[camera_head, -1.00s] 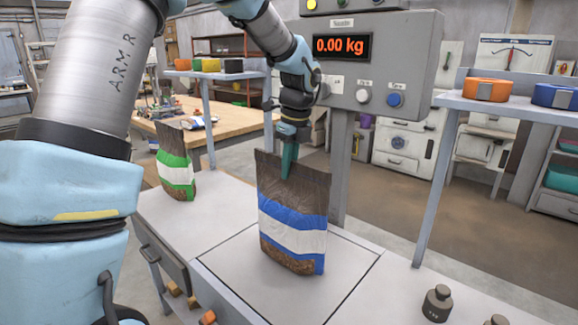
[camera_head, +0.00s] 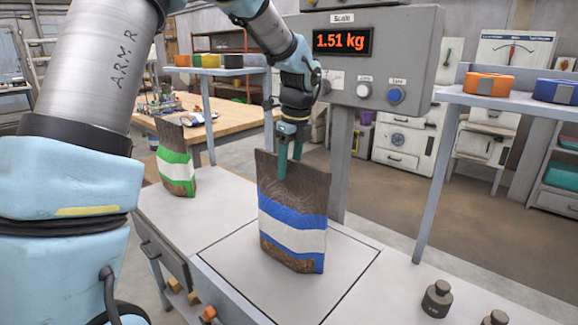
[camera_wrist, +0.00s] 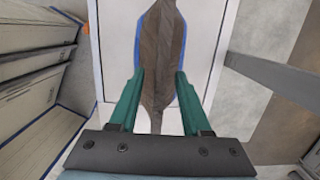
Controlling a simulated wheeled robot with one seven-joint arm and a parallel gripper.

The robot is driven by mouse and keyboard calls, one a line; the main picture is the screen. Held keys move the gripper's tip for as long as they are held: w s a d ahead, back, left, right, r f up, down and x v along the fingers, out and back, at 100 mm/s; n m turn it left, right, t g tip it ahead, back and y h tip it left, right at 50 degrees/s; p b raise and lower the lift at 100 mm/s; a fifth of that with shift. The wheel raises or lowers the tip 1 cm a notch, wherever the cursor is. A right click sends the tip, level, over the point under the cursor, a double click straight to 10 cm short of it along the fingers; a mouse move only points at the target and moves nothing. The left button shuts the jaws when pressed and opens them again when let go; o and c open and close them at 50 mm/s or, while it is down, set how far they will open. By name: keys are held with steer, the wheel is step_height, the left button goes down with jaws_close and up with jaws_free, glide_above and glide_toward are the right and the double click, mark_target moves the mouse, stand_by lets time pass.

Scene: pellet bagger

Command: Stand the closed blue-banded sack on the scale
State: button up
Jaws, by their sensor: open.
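The blue-banded sack (camera_head: 292,225) stands upright on the scale plate (camera_head: 345,262) in the head view, its brown top edge pressed flat. The scale display (camera_head: 341,41) reads 1.51 kg. My gripper (camera_head: 290,165) is open at the sack's top, with its green fingers apart. In the wrist view my gripper (camera_wrist: 158,98) has one finger on either side of the sack's brown top (camera_wrist: 160,55), with a gap showing beside it. The sack's underside is hidden.
A green-banded sack (camera_head: 176,170) stands on the counter to the left. Dark weights (camera_head: 437,301) stand at the right front. The scale's post (camera_head: 341,165) rises close behind the blue-banded sack. A shelf with coloured boxes (camera_head: 487,84) is at the right.

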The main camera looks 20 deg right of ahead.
steer(key=shift+f, duration=0.1)
steer(key=r, duration=0.3)
steer(key=s+r, duration=0.1)
steer(key=r, duration=0.3)
steer(key=r+b, duration=0.1)
steer(key=r, duration=0.2)
steer(key=shift+s+d+r, duration=0.25)
steer(key=shift+d+r, duration=0.05)
steer(key=shift+r, duration=0.1)
steer(key=a+f+n, duration=0.5)
steer(key=a+n, duration=0.3)
steer(key=a, duration=0.1)
steer(key=a+f+n, duration=0.5)
steer(key=a+n, duration=0.2)
steer(key=a, duration=0.3)
steer(key=s+a+f+n, duration=0.3)
steer(key=s+a+n, duration=0.1)
steer(key=a+n, duration=0.2)
steer(key=s+a+f+n+h, duration=0.1)
steer(key=s+a+f+n, duration=0.2)
steer(key=s+a+n, duration=0.2)
steer(key=a+n, duration=0.2)
steer(key=n, duration=0.1)
steer(key=shift+f+n, duration=0.3)
